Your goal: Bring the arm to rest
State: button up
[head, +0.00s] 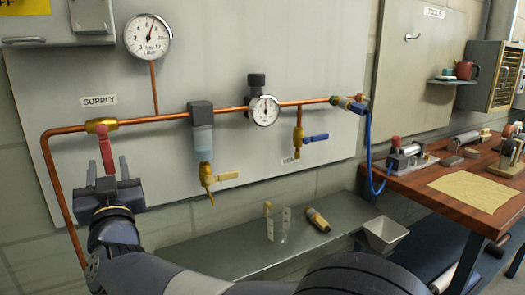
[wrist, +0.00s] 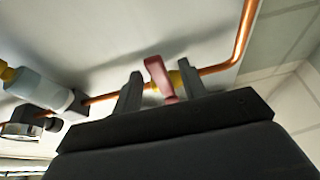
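My gripper (head: 107,172) is at the left of the head view, pointing up below the SUPPLY label. Its two fingers stand apart, one on each side of the red lever (head: 107,152) of the brass supply valve (head: 101,126). The lever hangs down from the valve. In the wrist view the red lever (wrist: 157,75) shows between the two spread fingers of my gripper (wrist: 160,85), with a visible gap on both sides. I cannot tell how deep the lever reaches between the fingers.
A copper pipe (head: 175,116) runs along the wall panel with a gauge (head: 148,36), a filter (head: 202,140), a regulator gauge (head: 264,110) and a blue-handled valve (head: 314,138). A steel shelf (head: 245,260) lies below. A wooden bench (head: 425,190) stands right.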

jog(key=shift+x, duration=2)
jog(key=v, duration=1)
jog(key=x, duration=1)
jog(key=shift+w, duration=0.1)
jog(key=shift+d+n, duration=0.2)
jog(key=shift+n, duration=0.3)
jog(key=shift+w+d+n+g+y, duration=0.1)
jog(key=shift+d+n+g+y, duration=0.15)
jog(key=shift+n+y, duration=0.35)
